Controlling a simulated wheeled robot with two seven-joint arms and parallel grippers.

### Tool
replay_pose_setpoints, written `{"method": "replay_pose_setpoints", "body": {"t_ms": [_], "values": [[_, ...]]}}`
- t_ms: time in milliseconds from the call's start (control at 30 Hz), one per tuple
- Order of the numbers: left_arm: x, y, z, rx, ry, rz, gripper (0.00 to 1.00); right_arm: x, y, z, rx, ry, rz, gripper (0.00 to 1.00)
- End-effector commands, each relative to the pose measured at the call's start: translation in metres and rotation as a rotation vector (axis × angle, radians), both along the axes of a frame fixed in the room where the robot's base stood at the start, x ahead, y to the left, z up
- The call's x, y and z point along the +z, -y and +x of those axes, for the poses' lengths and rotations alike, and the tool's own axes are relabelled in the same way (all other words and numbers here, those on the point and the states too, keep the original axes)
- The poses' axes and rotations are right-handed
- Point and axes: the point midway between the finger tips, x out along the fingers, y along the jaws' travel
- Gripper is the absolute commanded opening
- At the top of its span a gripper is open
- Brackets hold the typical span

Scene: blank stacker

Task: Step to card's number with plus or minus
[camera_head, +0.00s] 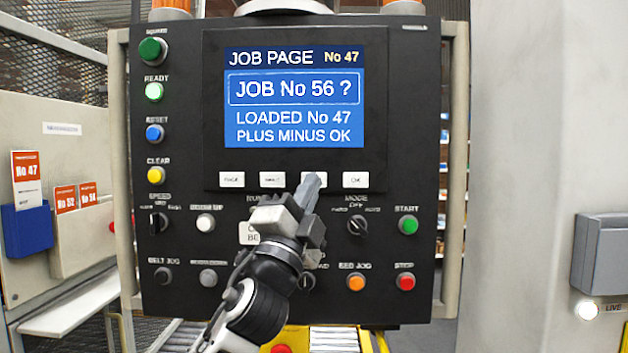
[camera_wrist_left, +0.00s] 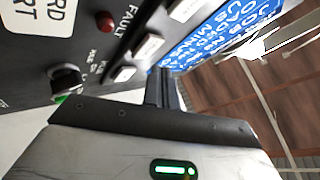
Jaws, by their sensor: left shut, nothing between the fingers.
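The display (camera_head: 294,97) reads "JOB PAGE No 47", "JOB No 56 ?", "LOADED No 47" and "PLUS MINUS OK". Below it is a row of white keys, including a PAGE key (camera_head: 231,180), a key that looks like MINUS (camera_head: 272,180) and a rightmost key that looks like OK (camera_head: 355,180). My left gripper (camera_head: 311,184) is shut and empty, its tips in front of the third key and hiding most of it. Contact cannot be told. The shut fingers (camera_wrist_left: 163,88) also show in the left wrist view. An orange card (camera_head: 26,180) reading "No 47" stands in a blue holder. My right gripper is out of view.
Two more orange cards, "No 52" (camera_head: 66,199) and another (camera_head: 88,196), sit in a pale holder at left. The black panel (camera_head: 180,308) carries coloured buttons and knobs, including START (camera_head: 408,225) and STOP (camera_head: 405,282). A grey box (camera_head: 602,255) is at right.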

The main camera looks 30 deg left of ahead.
Motion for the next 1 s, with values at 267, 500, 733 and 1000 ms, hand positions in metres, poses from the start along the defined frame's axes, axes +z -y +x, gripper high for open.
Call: {"method": "replay_pose_setpoints", "body": {"t_ms": [267, 500, 733, 1000], "values": [[0.001, 0.015, -0.024, -0.002, -0.001, -0.001, 0.0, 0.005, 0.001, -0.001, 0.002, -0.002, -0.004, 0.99], [0.0, 0.023, -0.038, 0.001, -0.001, -0.001, 0.0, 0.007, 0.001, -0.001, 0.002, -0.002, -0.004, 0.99], [0.0, 0.023, -0.038, 0.001, -0.001, -0.001, 0.0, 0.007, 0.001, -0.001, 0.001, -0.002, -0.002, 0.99], [0.0, 0.023, -0.038, 0.001, -0.001, -0.001, 0.0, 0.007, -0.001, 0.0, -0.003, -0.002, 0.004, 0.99]]}}
